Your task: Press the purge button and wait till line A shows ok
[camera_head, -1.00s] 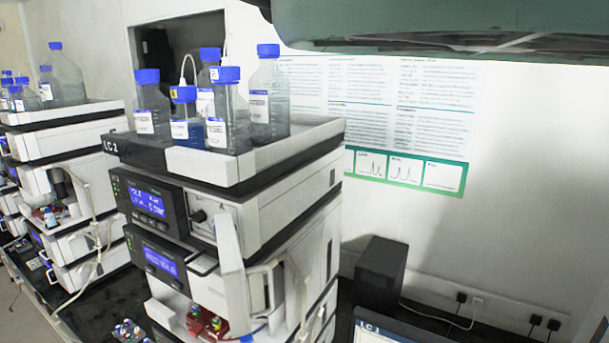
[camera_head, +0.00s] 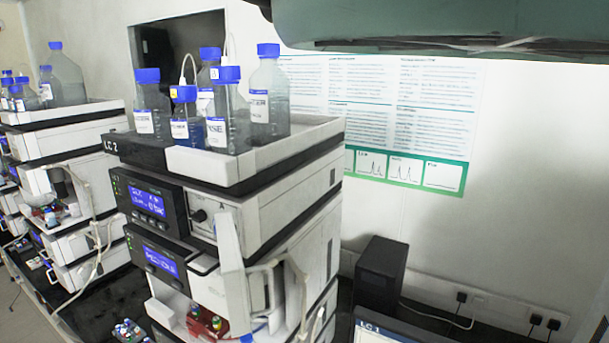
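The LC 2 stack stands in the centre. Its upper module has a dark control panel with a lit blue display (camera_head: 147,202); the text is too blurred to read surely. A round dark knob (camera_head: 199,216) sits on the white front to the right, near a letter A. Below is a second module with another lit blue display (camera_head: 160,261), also unreadable. I cannot pick out a purge button or a readable ok for line A. My gripper is not in view.
Several blue-capped bottles (camera_head: 268,100) stand in the tray (camera_head: 240,160) on top of the stack. An open white door (camera_head: 231,260) juts out below the knob. Another stack (camera_head: 60,145) stands at left. A black box (camera_head: 381,275) and a screen (camera_head: 375,333) are at right.

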